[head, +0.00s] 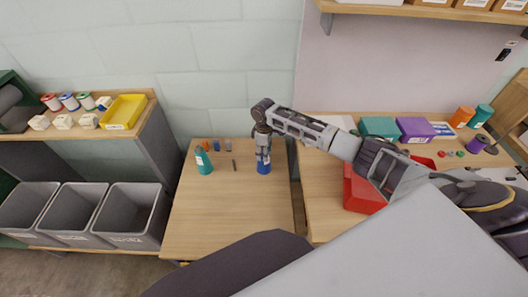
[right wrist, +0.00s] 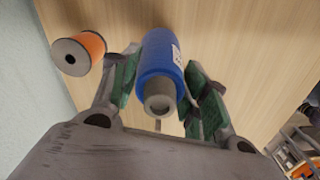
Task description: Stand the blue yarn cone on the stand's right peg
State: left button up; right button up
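The blue yarn cone (head: 264,167) is on the near table, directly below my right gripper (head: 263,154). In the right wrist view the blue cone (right wrist: 160,65) shows its grey core end toward the camera. It lies between the green-padded fingers of my right gripper (right wrist: 164,88). The pads are close on both sides, and I cannot tell whether they press on it. A teal cone (head: 204,162) stands to the left. An orange spool (right wrist: 80,53) shows in the right wrist view. I cannot make out the stand's pegs for certain. My left gripper is not in view.
Small coloured pieces (head: 217,145) and a dark thin piece (head: 234,165) are on the near table (head: 225,215). A red bin (head: 361,190) and boxes are on the right table. Grey bins (head: 135,215) stand at left. The near table's front is clear.

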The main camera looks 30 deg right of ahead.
jog(key=o, duration=0.4)
jog(key=shift+o, duration=0.3)
jog(key=shift+r, duration=0.9)
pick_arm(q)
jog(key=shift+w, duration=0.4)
pick_arm(e)
notch_tip(320, 180, up, 10)
jog(key=shift+r, duration=0.15)
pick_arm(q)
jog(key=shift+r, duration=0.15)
pick_arm(e)
jog(key=shift+r, duration=0.1)
pick_arm(q)
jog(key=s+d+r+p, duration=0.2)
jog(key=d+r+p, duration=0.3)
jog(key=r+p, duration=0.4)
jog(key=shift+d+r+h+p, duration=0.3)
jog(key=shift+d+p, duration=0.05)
jog(key=shift+p, duration=0.2)
pick_arm(e)
notch_tip(320, 180, up, 10)
